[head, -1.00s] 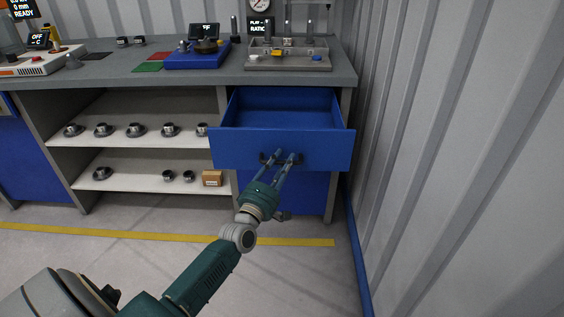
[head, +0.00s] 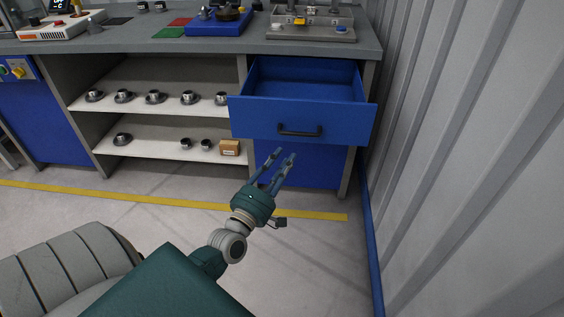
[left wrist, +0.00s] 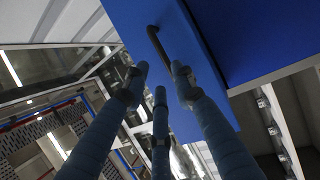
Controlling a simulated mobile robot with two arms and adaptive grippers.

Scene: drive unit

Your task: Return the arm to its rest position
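My left gripper (head: 277,160) is open and empty. It stands a little below and in front of the blue drawer (head: 303,121), apart from its dark handle (head: 300,131). The drawer is pulled open and its inside looks empty. In the left wrist view the gripper's fingers (left wrist: 158,85) are spread with nothing between them, and the handle (left wrist: 158,45) shows beyond the tips. My right gripper is not in view.
A workbench (head: 180,46) carries a blue unit (head: 218,27) and a grey fixture (head: 311,31). Shelves (head: 165,107) hold several metal parts and a small cardboard box (head: 229,148). A corrugated wall (head: 470,150) stands close on the right. The floor (head: 310,250) in front is clear.

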